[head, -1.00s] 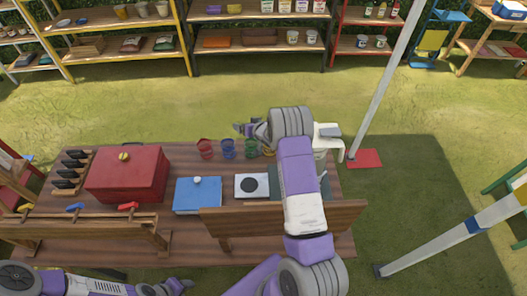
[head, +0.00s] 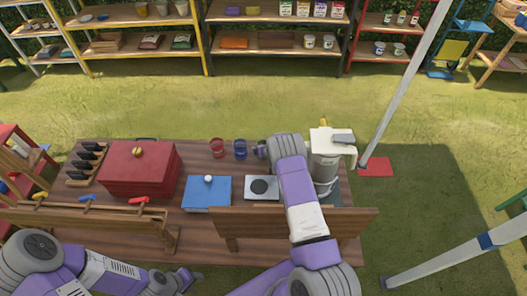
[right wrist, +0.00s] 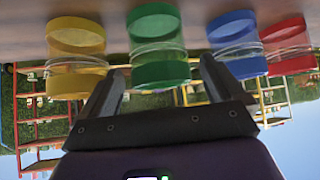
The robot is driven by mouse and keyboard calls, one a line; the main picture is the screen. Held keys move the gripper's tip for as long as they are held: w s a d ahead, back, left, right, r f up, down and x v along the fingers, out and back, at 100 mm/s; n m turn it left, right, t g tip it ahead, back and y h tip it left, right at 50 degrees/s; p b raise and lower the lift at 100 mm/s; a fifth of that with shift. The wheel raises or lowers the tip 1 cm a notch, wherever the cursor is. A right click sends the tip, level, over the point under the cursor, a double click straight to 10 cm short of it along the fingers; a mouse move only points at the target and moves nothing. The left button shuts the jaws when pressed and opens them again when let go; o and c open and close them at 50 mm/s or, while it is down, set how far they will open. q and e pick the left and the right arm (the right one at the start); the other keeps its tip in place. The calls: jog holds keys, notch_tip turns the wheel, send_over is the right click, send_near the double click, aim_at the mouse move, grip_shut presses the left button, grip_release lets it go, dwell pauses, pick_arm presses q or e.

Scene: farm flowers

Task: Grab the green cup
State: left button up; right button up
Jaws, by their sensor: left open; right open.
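The green cup (right wrist: 157,45) shows in the right wrist view, which is upside down, between a yellow cup (right wrist: 76,40) and a blue cup (right wrist: 234,45). My right gripper (right wrist: 160,85) is open, its two fingers pointing toward the green cup, one to each side of its line. The cup looks to be ahead of the fingertips, and I see no contact. In the head view my right arm hides the green and yellow cups. My left gripper (head: 188,279) is low at the bottom left, away from the cups.
A red cup (head: 216,147) stands beside the blue cup on the wooden table. A red box (head: 140,168), a blue box (head: 206,192) and a white plate with a black disc (head: 261,187) lie nearby.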

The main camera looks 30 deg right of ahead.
jog(key=shift+x, duration=0.9)
jog(key=shift+c, duration=0.2)
jog(key=c, duration=1)
jog(key=shift+r, duration=0.15)
